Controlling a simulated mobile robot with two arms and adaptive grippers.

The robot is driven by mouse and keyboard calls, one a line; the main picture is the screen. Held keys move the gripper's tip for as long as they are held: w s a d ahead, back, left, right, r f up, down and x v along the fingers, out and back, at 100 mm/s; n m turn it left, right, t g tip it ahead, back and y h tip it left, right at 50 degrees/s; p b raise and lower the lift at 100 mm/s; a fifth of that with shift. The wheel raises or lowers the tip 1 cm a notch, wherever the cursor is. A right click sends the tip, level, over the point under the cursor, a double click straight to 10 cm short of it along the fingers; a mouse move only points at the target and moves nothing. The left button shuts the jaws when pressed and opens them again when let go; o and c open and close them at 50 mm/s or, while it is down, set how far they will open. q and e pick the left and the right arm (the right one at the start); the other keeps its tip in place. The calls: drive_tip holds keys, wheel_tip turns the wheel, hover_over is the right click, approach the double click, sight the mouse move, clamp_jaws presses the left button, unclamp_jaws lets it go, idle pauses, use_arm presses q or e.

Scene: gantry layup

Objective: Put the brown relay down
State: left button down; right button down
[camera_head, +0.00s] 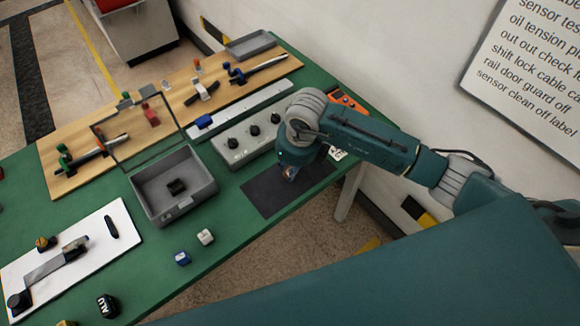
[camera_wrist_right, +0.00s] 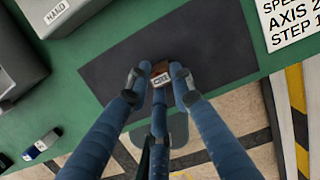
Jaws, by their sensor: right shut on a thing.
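The brown relay (camera_wrist_right: 159,80), with a white label on one face, is between the fingertips of my right gripper (camera_wrist_right: 160,84) in the wrist view. The gripper is shut on it. In the head view my right gripper (camera_head: 289,172) points down over the dark mat (camera_head: 262,197), and the relay is mostly hidden by it. The mat also shows in the wrist view (camera_wrist_right: 105,68), behind the relay. I cannot tell whether the relay touches the mat. My left gripper is not in view.
A grey control box with black knobs (camera_head: 235,152) stands behind the mat. A grey bin (camera_head: 205,180) with a dark part inside is to the left. A white board (camera_head: 125,238) lies at left.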

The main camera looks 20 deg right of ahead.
drive_tip(key=c, duration=1.5)
unclamp_jaws()
drive_tip(key=shift+r+p, duration=0.2)
drive_tip(key=shift+p, duration=0.1)
drive_tip(key=shift+r+b, duration=0.3)
drive_tip(key=b+v, duration=0.2)
drive_tip(key=v, duration=0.9)
drive_tip(key=shift+r+b, duration=0.1)
drive_tip(key=shift+b, duration=0.25)
